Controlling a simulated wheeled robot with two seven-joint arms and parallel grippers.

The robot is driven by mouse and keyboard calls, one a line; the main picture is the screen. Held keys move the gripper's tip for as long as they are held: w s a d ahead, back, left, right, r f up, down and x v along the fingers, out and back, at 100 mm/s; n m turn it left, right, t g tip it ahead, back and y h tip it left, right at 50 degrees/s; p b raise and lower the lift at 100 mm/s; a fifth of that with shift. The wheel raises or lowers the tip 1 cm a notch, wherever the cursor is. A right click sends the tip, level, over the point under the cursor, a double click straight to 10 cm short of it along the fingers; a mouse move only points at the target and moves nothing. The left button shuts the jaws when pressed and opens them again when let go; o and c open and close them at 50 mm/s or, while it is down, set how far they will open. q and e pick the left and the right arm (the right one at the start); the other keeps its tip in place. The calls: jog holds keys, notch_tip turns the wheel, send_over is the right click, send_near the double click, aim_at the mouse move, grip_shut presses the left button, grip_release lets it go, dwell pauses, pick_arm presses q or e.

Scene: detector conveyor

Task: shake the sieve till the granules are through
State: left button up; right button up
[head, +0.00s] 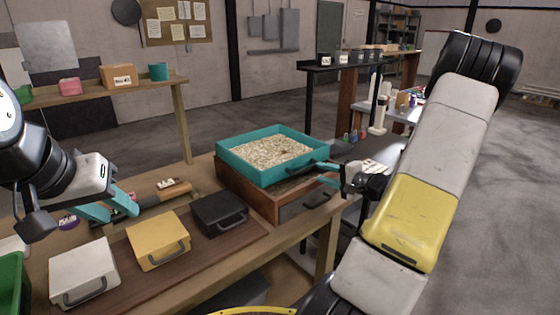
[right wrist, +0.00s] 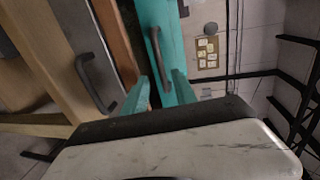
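The sieve is a teal, open-topped square box (head: 237,163) filled with pale granules (head: 268,151). It rests on a wooden box (head: 258,201) with a grey drawer front. A dark handle (head: 309,167) is on the sieve's right side; it also shows in the right wrist view (right wrist: 157,52). My right gripper (head: 328,173) is at this handle, its teal fingers apart on either side of it in the wrist view (right wrist: 161,78); a gap shows, and contact is not clear. My left gripper (head: 112,205) is open and empty above the bench, left of the sieve.
A white case (head: 80,266), a yellow case (head: 157,236) and a black case (head: 219,211) lie on a brown board in front of the sieve. A green bin (head: 12,282) stands at the left edge. The drawer handle (right wrist: 90,82) shows near my right fingers.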

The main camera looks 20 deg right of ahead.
aim_at(308, 168)
jog(key=shift+s+a+r, duration=0.1)
jog(key=shift+a, duration=0.05)
jog(key=x, duration=0.7)
jog(key=shift+w, duration=0.3)
grip_shut()
dwell(1.2)
